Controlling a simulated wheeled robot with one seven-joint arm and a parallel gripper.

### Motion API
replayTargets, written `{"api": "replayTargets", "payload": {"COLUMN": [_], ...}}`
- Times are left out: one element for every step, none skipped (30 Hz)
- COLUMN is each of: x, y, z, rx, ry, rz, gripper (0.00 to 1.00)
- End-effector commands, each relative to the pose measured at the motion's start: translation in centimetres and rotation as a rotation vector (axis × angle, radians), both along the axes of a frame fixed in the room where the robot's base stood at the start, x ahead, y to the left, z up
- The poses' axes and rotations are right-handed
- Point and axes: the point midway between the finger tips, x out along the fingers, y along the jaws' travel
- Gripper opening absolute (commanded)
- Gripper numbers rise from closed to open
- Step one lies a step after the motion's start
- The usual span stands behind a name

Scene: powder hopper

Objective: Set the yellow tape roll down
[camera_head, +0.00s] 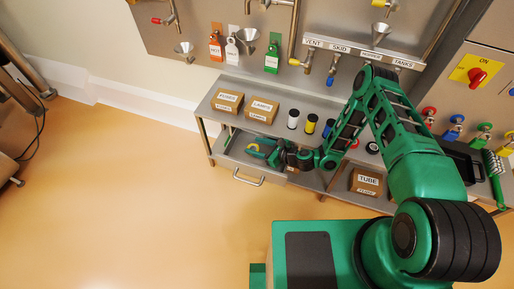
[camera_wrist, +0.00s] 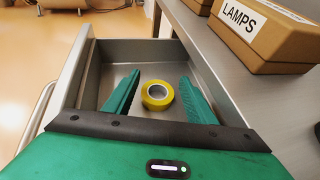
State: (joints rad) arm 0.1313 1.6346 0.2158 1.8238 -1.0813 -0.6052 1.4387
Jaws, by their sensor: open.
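The yellow tape roll (camera_wrist: 157,96) lies flat on the floor of the open metal drawer, its pale core facing up in the wrist view. My gripper (camera_wrist: 162,88) is open, with one green finger on each side of the roll and a visible gap to each. In the head view my gripper (camera_head: 262,150) reaches over the open drawer (camera_head: 238,158), and a bit of the yellow tape roll (camera_head: 253,148) shows by the fingers. The drawer's side wall (camera_wrist: 78,62) stands left of the gripper in the wrist view.
A box labelled LAMPS (camera_wrist: 262,35) sits on the shelf top right of the drawer. In the head view, several spools, among them a yellow one (camera_head: 311,123), stand on the shelf. A TUBE box (camera_head: 367,181) is lower right.

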Motion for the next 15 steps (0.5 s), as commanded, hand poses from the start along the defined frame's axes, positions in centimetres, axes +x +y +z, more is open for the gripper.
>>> {"api": "replayTargets", "payload": {"x": [0.0,-0.2,-0.5,-0.8,-1.1,-1.5,-1.8,-2.0,-2.5,-2.8,-3.2,-3.5,-3.9,-4.1,-4.6], "y": [0.1,-0.4,-1.0,-1.3,-1.8,-2.3,-2.7,-3.2,-3.8,-4.2,-4.7,-5.3,-5.7,-6.2,-6.6], "z": [0.6,0.7,0.9,1.1,1.2,1.5,1.8,2.0,2.3,2.5,2.7,3.0,3.3,3.5,3.8], "rx": [-0.001,0.000,0.001,0.001,0.001,0.001,0.001,0.001,0.001,0.001,0.001,0.001,0.001,0.001,0.002], "ry": [-0.001,0.001,0.003,0.003,0.004,0.003,0.004,0.003,0.003,0.003,0.005,0.004,0.004,0.003,0.003], "rz": [0.003,0.000,-0.003,-0.003,-0.004,-0.003,-0.004,-0.003,-0.005,-0.005,-0.003,-0.004,-0.004,-0.005,-0.003], "gripper": [0.51,0.51,0.51,0.51,0.51,0.51,0.51,0.51,0.51,0.51,0.51,0.51,0.51,0.51,0.51]}}
